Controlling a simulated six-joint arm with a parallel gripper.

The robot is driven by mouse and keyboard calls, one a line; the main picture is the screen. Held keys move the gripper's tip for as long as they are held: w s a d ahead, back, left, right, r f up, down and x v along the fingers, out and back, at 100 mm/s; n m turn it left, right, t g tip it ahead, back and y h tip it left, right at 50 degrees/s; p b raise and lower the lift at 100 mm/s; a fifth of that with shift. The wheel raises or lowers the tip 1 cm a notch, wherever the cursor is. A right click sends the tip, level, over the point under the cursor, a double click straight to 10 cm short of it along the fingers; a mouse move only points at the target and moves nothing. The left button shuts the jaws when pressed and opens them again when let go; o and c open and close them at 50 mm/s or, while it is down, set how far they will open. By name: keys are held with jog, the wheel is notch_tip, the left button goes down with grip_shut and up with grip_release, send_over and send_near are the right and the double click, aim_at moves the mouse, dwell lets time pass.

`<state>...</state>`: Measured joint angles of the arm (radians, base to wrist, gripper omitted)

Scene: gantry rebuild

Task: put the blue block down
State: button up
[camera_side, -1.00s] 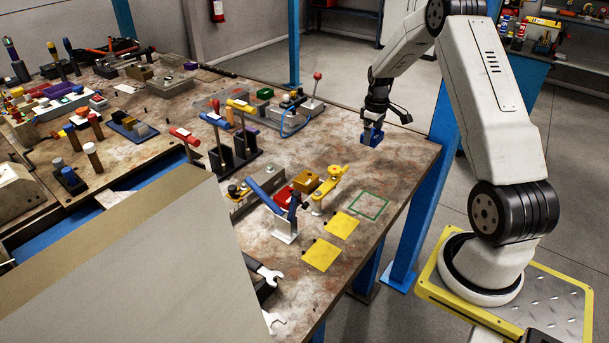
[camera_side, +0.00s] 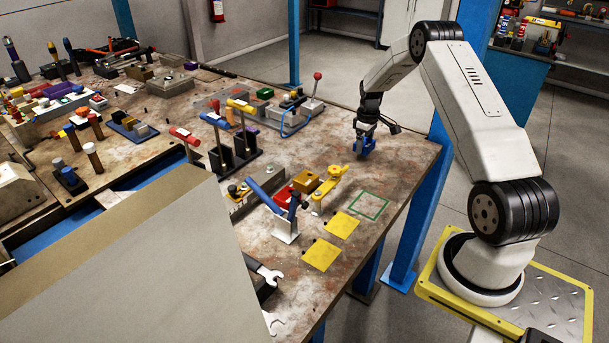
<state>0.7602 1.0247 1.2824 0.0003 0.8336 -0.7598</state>
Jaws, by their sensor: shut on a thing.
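The blue block (camera_side: 364,147) is small and sits between the fingers of my gripper (camera_side: 366,141). My gripper points down and is shut on the block, over the far right part of the worn table (camera_side: 395,165). The block is at or very close to the table top; I cannot tell whether it touches. A green square outline (camera_side: 369,206) lies on the table nearer the camera, apart from the block. Two yellow squares (camera_side: 342,225) (camera_side: 321,254) lie closer still.
A yellow lever (camera_side: 328,185), a gold block (camera_side: 305,181) and a blue-handled clamp (camera_side: 284,220) stand left of the green outline. Upright coloured handles (camera_side: 243,138) and a red-knobbed lever (camera_side: 314,92) stand farther left. The table around the blue block is clear. The table's right edge is near.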

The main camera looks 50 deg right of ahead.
aim_at(365, 142)
jog(key=shift+f, duration=1.05)
jog(key=shift+f, duration=0.2)
jog(key=o, duration=1.1)
jog(key=shift+r, duration=0.1)
notch_tip(365, 142, up, 12)
jog(key=shift+r, duration=0.1)
